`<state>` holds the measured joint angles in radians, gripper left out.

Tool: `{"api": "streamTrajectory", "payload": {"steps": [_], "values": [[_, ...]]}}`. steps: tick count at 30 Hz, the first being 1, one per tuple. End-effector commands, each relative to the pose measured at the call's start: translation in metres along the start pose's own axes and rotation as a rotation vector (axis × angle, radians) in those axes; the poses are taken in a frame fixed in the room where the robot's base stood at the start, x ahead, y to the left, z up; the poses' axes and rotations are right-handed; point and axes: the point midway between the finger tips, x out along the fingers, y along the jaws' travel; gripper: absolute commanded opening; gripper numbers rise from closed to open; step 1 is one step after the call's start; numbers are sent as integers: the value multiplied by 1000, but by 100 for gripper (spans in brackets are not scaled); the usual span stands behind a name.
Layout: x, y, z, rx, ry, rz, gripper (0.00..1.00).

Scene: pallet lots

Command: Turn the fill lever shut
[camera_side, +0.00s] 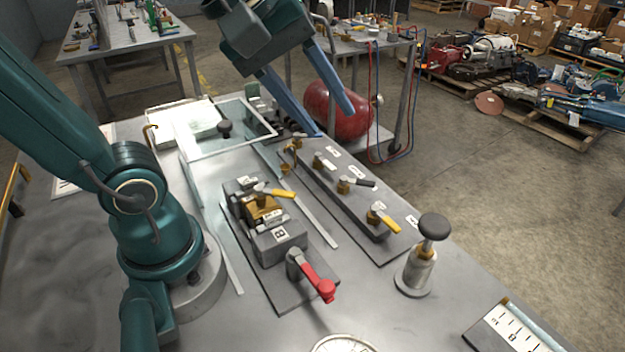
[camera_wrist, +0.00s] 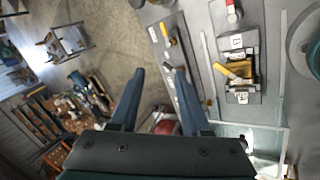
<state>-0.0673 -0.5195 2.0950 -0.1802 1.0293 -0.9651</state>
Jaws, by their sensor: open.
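My gripper (camera_side: 334,124) is open and empty, raised over the far end of a dark valve strip (camera_side: 318,188). The strip carries several small brass valves, one with a yellow lever (camera_side: 388,224) and one with a black lever (camera_side: 360,182). Left of it, a grey block marked B (camera_side: 279,243) holds a brass valve with a yellow lever (camera_side: 284,194). A red-handled lever (camera_side: 318,283) is at its near end. The wrist view shows the fingers (camera_wrist: 153,72) apart, with the block's yellow lever (camera_wrist: 226,71) to their right. I cannot tell which lever is the fill lever.
A black-knobbed plunger (camera_side: 418,262) stands at the table's right. A glass-topped frame (camera_side: 246,123) lies at the far end. A scale card (camera_side: 510,332) and a round gauge (camera_side: 343,344) are at the front. The bench between the red lever and plunger is clear.

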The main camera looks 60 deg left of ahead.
Motion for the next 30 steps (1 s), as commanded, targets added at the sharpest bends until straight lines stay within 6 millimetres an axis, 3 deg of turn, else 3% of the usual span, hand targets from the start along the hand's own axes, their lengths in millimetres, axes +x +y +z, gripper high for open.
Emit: {"api": "streamTrajectory", "payload": {"steps": [7,14,17,22,26,30], "values": [[21,33,-53,-457,-13,-35,47],[62,31,-133,-927,-7,-93,47],[83,16,-170,-1123,-2,-120,47],[115,-29,-225,-1397,5,-165,47],[132,-64,-248,-1516,5,-197,47],[142,-91,-255,-1585,3,-232,47]]}}
